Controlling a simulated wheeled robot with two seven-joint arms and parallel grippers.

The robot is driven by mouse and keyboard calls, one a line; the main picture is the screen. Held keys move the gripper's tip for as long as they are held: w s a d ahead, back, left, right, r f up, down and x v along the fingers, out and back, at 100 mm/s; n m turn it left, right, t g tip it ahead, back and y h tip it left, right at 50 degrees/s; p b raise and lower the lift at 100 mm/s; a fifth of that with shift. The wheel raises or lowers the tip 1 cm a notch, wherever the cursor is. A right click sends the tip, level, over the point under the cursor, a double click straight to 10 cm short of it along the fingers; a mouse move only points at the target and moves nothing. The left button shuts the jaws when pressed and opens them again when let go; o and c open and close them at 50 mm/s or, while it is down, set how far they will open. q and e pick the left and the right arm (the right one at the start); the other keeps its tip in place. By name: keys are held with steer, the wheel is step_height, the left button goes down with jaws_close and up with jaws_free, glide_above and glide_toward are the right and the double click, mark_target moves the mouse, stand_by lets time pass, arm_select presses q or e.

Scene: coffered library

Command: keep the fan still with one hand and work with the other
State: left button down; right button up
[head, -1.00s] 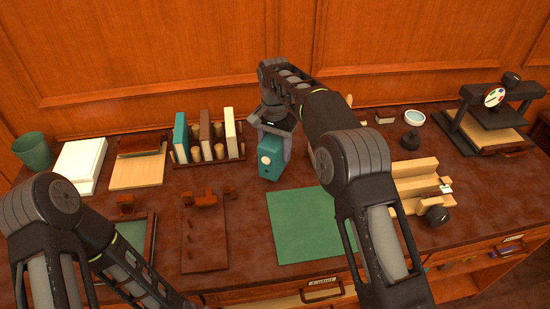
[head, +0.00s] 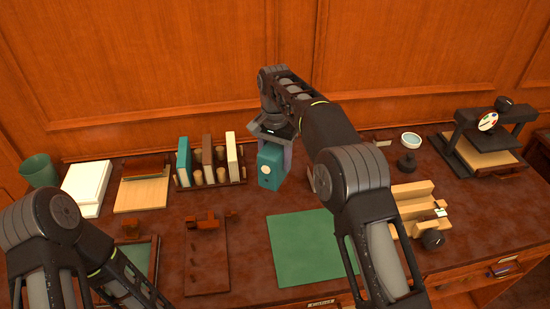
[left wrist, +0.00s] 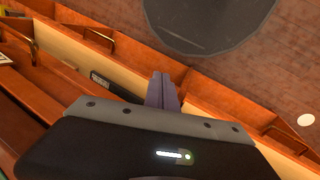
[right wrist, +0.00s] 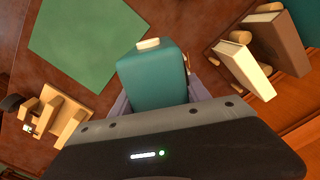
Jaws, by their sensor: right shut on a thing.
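No thing plainly recognisable as a fan shows. A teal box (head: 269,168) with a small white knob is in my right gripper (head: 274,150), behind the green mat. The right wrist view shows the box (right wrist: 152,75) close up between the fingers. It looks slightly raised off the desk, though its underside is hidden. In the head view my left arm comes in at lower left and its gripper is out of frame. In the left wrist view my left gripper (left wrist: 162,88) has its fingers together, with nothing visible between them, near the desk's wooden front.
The green mat (head: 308,248) lies bare at front centre. A book rack (head: 212,180) stands left of the box. A wooden jig (head: 412,207) is right of my right arm, and a black press (head: 488,140) is at far right. A green cup (head: 38,170) stands at far left.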

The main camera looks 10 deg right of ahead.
steer(key=shift+f+b, duration=2.3)
steer(key=shift+f, duration=2.4)
steer(key=shift+f, duration=0.3)
stand_by(1.0)
